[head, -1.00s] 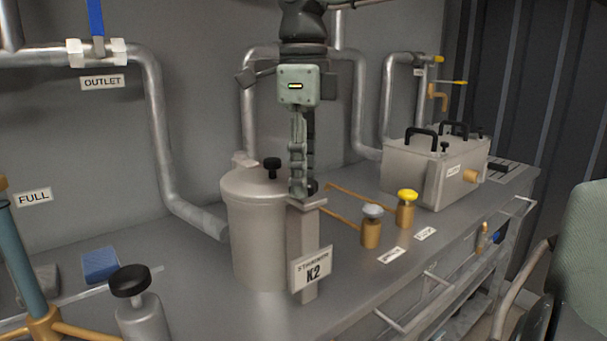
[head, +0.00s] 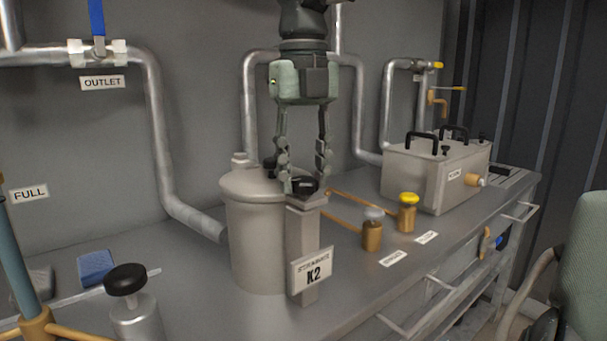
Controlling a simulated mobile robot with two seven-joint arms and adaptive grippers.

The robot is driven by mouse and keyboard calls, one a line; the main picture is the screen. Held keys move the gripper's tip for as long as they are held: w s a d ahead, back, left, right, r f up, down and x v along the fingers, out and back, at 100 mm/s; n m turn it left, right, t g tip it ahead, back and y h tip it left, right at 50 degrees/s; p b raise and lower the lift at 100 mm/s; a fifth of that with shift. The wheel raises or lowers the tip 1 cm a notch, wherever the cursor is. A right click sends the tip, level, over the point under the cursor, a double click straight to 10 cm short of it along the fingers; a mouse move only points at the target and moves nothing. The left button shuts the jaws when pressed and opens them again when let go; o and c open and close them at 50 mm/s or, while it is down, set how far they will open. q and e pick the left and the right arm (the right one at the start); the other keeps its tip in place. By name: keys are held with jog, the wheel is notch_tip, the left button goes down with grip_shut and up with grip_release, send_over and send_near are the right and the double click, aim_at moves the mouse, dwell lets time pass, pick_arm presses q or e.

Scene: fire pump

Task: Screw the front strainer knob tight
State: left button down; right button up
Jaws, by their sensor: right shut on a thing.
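The strainer is a beige pot (head: 258,235) with a lid, standing on the bench with a "STRAINER K2" plate (head: 312,269) on its front post. The front strainer knob (head: 304,185) is black and sits on top of that post. My right gripper (head: 303,188) points straight down from above, with one finger on each side of the front knob, shut on it. A second black knob (head: 269,163) stands further back on the lid, partly behind the left finger. My left gripper is not in view.
A grey valve (head: 372,214) and a yellow valve (head: 407,199) stand right of the strainer. A beige box (head: 435,175) with black handles is further right. A black-topped cylinder (head: 127,280) stands front left. Pipes run along the wall behind.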

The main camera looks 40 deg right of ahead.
jog(key=shift+m, duration=0.9)
jog(key=shift+m+b, duration=0.35)
jog(key=shift+m, duration=0.55)
jog(key=m, duration=0.2)
jog(key=shift+m, duration=0.4)
jog(key=m, duration=0.2)
jog(key=shift+m, duration=0.4)
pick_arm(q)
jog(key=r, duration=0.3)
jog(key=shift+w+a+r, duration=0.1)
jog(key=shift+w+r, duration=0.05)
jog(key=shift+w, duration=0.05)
pick_arm(e)
jog(key=shift+m, duration=0.6)
jog(key=o, duration=1.2)
jog(key=shift+c, duration=0.2)
